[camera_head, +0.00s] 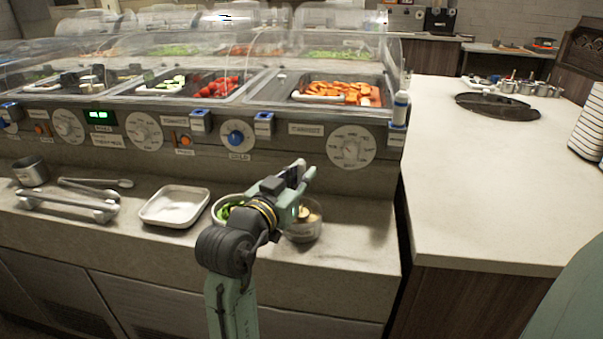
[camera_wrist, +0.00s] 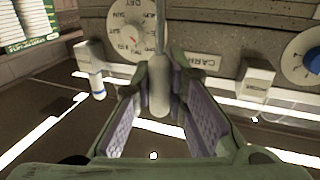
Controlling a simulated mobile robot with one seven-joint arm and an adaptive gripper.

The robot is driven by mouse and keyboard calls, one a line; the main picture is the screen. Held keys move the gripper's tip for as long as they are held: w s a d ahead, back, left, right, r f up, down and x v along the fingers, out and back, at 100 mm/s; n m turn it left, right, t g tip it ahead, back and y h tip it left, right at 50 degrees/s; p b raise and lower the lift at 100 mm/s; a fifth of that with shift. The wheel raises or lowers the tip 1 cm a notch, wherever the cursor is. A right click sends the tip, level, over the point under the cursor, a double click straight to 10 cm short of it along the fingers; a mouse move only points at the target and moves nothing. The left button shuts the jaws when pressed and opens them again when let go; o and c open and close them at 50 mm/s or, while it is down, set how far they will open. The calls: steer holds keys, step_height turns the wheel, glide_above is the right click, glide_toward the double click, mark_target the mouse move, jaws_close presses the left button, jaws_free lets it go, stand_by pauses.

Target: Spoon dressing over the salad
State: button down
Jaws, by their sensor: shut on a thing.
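My gripper (camera_head: 304,172) is raised over the counter, above and near the dressing container. In the wrist view, my gripper (camera_wrist: 159,82) has its padded fingers closed around a pale grey utensil (camera_wrist: 158,97), with a rounded thick end and a thin shaft; it looks like the spoon. Its far end is not visible. The salad bowl (camera_head: 217,212), white with greens inside, stands left of the gripper, partly hidden by my arm. The clear dressing container (camera_head: 306,232), with pale brown contents, stands right of the bowl, partly behind the gripper.
A white square tray (camera_head: 174,207) lies left of the bowl. The food bar's knobbed front panel (camera_head: 285,150) rises behind the counter. The counter right of the dressing container is clear.

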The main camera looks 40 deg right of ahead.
mark_target(300, 160)
steer(key=shift+f+b, duration=0.3)
steer(key=shift+f, duration=0.1)
stand_by(0.8)
steer(key=shift+r+p, duration=2.95)
steer(key=shift+r, duration=0.65)
steer(key=shift+w+a, duration=0.1)
